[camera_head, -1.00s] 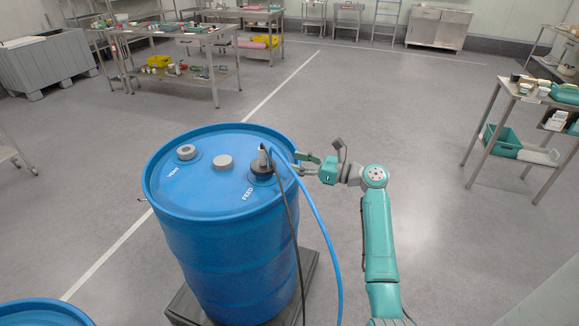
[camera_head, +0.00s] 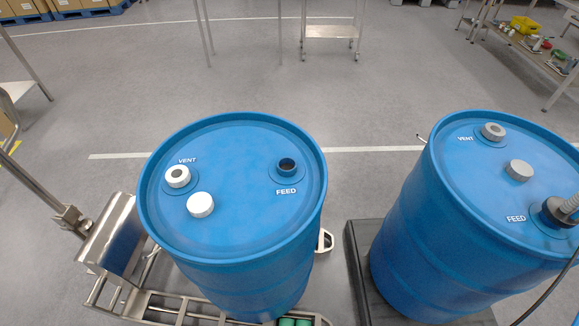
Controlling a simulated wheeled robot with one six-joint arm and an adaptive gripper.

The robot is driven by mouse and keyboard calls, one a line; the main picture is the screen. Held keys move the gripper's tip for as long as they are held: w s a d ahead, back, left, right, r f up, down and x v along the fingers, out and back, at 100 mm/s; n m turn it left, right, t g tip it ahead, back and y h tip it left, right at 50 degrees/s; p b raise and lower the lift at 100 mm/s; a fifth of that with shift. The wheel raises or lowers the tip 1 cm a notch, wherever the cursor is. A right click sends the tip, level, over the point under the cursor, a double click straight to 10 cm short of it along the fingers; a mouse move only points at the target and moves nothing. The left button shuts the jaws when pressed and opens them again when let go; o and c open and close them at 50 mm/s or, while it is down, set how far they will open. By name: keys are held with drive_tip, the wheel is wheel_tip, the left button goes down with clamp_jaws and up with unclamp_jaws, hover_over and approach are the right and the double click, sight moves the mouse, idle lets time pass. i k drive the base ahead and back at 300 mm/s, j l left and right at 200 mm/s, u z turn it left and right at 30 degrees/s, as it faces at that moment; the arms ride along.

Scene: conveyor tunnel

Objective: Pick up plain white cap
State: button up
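The plain white cap (camera_head: 200,205) sits on the top of the left blue drum (camera_head: 240,225), toward its front left. Just behind it is the vent fitting (camera_head: 178,176), a white ring with a dark centre, labelled VENT. The feed opening (camera_head: 287,166) at the right of this lid is open and dark, labelled FEED. My gripper is outside the current view.
A second blue drum (camera_head: 440,230) stands at right on a dark base (camera_head: 362,262), with a grey cap (camera_head: 519,171) and a hose fitting (camera_head: 559,210) on its lid. A metal frame (camera_head: 150,302) surrounds the left drum's foot.

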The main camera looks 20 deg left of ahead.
sight(200, 204)
drive_tip(key=u, duration=1.35)
